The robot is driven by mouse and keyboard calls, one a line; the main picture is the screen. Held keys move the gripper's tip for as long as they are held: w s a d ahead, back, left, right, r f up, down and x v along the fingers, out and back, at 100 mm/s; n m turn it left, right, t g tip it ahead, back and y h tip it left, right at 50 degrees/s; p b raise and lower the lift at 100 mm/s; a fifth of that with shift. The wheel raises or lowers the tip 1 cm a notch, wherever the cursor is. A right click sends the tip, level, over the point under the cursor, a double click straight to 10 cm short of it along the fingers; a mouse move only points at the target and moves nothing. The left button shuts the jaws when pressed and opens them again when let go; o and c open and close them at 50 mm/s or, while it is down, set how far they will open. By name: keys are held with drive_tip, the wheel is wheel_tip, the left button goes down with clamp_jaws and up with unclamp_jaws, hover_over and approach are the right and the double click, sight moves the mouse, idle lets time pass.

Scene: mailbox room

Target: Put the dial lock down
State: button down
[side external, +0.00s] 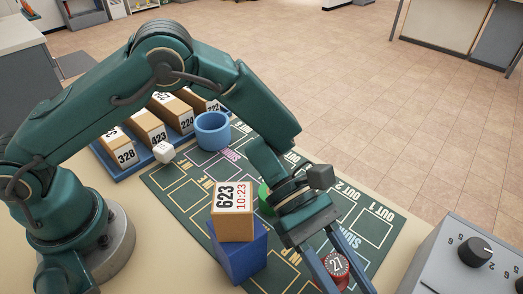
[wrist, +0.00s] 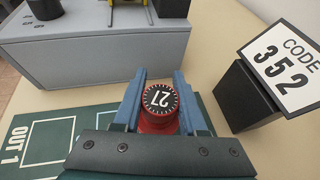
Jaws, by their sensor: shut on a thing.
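The dial lock (side external: 338,268) is a red round piece with a black dial marked 27. It sits between the blue fingers of my gripper (side external: 338,272), at the lower right of the side view. In the wrist view the dial lock (wrist: 160,101) shows its dial upward, with my gripper (wrist: 160,84) shut on it from both sides. The lock is near the right part of the green mat (side external: 375,233). I cannot tell whether its underside touches the surface.
A grey box with knobs (side external: 465,262) stands to the right. A black stand with a CODE 352 card (wrist: 285,68) is close by in the wrist view. A blue block (side external: 238,252) carrying a 623 box (side external: 233,212), a blue cup (side external: 212,131) and a white die (side external: 164,152) stand left.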

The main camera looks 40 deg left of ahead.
drive_tip(key=shift+f, duration=1.95)
drive_tip(key=shift+f, duration=0.2)
drive_tip(key=shift+c, duration=2.3)
unclamp_jaws()
drive_tip(key=shift+r, duration=0.1)
